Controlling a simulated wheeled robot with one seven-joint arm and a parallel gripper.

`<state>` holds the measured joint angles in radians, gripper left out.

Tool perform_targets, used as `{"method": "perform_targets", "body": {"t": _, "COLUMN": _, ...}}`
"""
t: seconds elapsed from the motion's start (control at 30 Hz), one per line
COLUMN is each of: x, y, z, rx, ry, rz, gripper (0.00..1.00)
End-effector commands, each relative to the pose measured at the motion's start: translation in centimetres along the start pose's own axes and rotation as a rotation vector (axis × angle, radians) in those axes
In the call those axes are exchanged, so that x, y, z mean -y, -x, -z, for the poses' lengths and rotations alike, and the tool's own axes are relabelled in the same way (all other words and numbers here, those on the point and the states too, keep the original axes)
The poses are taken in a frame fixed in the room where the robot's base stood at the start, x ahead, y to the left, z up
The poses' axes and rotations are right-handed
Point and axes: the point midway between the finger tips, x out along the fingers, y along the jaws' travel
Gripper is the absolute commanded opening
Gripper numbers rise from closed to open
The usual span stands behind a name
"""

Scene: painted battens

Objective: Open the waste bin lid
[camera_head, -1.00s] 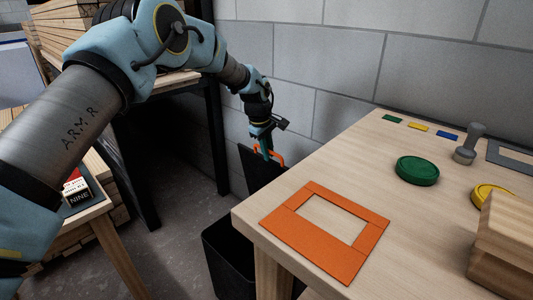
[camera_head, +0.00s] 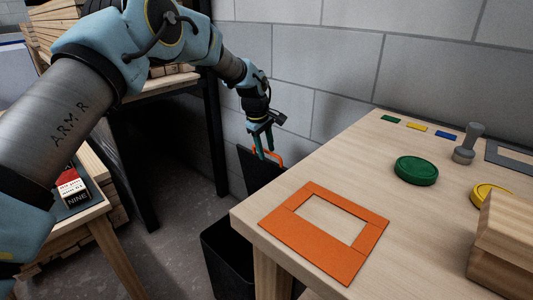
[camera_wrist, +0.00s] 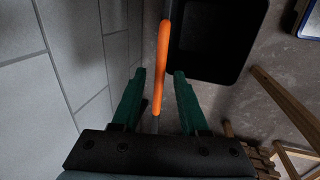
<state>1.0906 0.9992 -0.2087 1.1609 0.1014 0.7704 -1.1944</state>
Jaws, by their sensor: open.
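The waste bin (camera_head: 228,265) is a black box on the floor beside the bench. Its black lid (camera_head: 262,176) stands upright near the wall, and the wrist view looks down into the open bin (camera_wrist: 208,40). An orange handle (camera_head: 281,155) is on the lid's upper edge. My gripper (camera_head: 262,153) is at the handle, with its green fingers apart. In the wrist view the handle (camera_wrist: 163,70) runs between the open fingertips of my gripper (camera_wrist: 160,73), with gaps on both sides. The bench hides part of the bin.
The wooden bench (camera_head: 250,225) stands right of the bin, holding an orange frame (camera_head: 315,262), a green disc (camera_head: 416,171) and a grey stamp-like piece (camera_head: 467,146). A block wall (camera_head: 345,60) is close behind. A dark rack post (camera_head: 216,140) stands left of my gripper.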

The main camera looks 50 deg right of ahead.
Motion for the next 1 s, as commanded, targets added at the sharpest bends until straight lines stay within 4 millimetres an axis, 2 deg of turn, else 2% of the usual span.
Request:
{"method": "perform_targets", "body": {"t": 0.2, "x": 0.0, "y": 4.5, "z": 0.1, "rx": -0.003, "ry": 0.001, "rz": -0.004, "gripper": 0.44}}
{"method": "perform_targets", "body": {"t": 0.43, "x": 0.0, "y": 7.9, "z": 0.1, "rx": -0.002, "ry": 0.001, "rz": -0.002, "gripper": 0.44}}
{"method": "perform_targets", "body": {"t": 0.6, "x": 0.1, "y": 8.9, "z": 0.0, "rx": -0.001, "ry": 0.000, "rz": 0.000, "gripper": 0.44}}
{"method": "perform_targets", "body": {"t": 1.0, "x": 0.0, "y": 9.0, "z": 0.0, "rx": -0.001, "ry": 0.001, "rz": 0.000, "gripper": 0.44}}
